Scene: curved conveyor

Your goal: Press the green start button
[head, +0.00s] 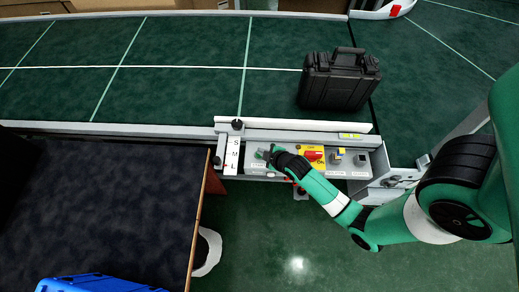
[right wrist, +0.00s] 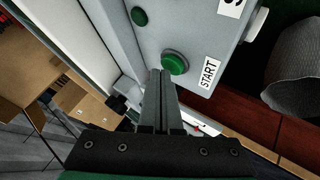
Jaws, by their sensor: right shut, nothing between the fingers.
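The green start button (right wrist: 174,63) is a round raised button on the grey control panel (right wrist: 208,35), beside a START label (right wrist: 209,73) in the right wrist view. My right gripper (right wrist: 160,74) is shut and empty, its fingertips close to the button's lower left edge. I cannot tell whether they touch it. In the head view my right gripper (head: 268,153) is over the left end of the panel (head: 347,170) and hides the button. My left gripper is out of view.
A black case (head: 340,80) stands on the green conveyor (head: 180,95). A dark table (head: 100,200) is at left, with a blue crate (head: 95,284).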

